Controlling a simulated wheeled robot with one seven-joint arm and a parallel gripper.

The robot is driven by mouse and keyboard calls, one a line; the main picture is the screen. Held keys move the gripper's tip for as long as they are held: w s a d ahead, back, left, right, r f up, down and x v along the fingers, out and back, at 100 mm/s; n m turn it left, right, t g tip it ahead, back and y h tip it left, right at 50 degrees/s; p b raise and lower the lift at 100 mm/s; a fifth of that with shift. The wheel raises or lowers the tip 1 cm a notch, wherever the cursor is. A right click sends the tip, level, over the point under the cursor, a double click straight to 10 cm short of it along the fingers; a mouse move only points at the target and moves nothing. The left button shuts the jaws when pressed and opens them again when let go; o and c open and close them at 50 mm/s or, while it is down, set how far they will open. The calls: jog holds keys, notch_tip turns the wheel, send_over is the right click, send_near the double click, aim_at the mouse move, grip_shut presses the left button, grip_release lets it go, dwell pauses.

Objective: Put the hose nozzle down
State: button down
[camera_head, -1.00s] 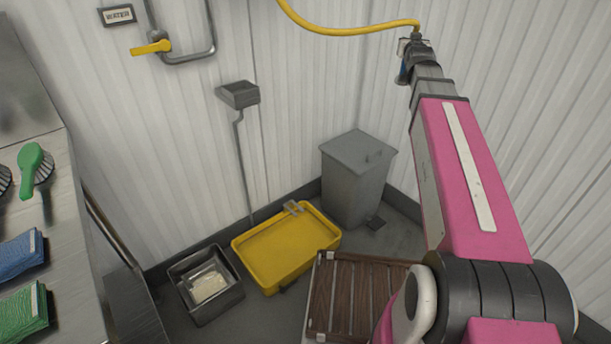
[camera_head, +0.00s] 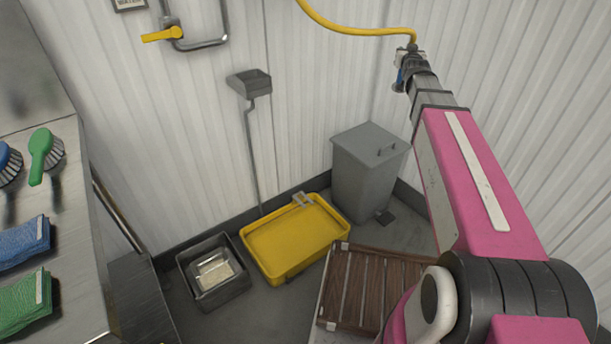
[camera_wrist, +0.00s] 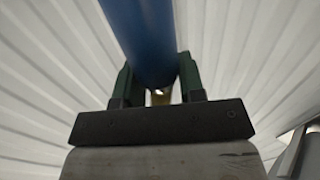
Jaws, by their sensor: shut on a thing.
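The hose nozzle (camera_wrist: 146,40) is a blue cylinder in the wrist view, held between the two dark green fingers of my gripper (camera_wrist: 158,82). In the head view my gripper (camera_head: 404,66) is at the top right, in the air in front of the white ribbed wall, and only a small blue part of the nozzle (camera_head: 399,82) shows there. The yellow hose (camera_head: 350,28) runs from the nozzle's end up to the left and out of the picture. The nozzle's far end is hidden.
A yellow tray (camera_head: 284,270), a dark grey bin (camera_head: 237,292) and a lidded grey bin (camera_head: 364,180) stand on the floor below. A wooden slatted rack (camera_head: 345,300) lies beside them. A steel counter (camera_head: 70,215) with brushes and cloths is at left. A yellow-handled valve (camera_head: 162,36) is on the wall.

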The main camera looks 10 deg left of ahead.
jog(key=s+a+f+n+g+y, duration=0.1)
jog(key=a+f+n+y, duration=0.15)
jog(key=a+f, duration=1.05)
jog(key=s+a+f+n+y, duration=0.1)
jog(key=a+f+y, duration=0.2)
jog(key=a+f, duration=1)
jog(key=s+a+f+n+g+y, duration=0.1)
jog(key=s+a+f, duration=0.45)
jog(key=f, duration=0.25)
jog(key=s+a+f+y, duration=0.1)
jog(key=s+a+f, duration=0.45)
jog(key=f, duration=0.35)
jog(key=s+a+f+n+g+y, duration=0.1)
jog(key=s+a+f, duration=0.3)
jog(key=a+f, duration=0.3)
jog(key=w+d+f, duration=0.8)
jog(key=f, duration=0.4)
jog(key=shift+w+d, duration=0.2)
jog(key=shift+d, duration=0.15)
jog(key=shift+f, duration=0.25)
jog(key=c, duration=0.7)
grip_release()
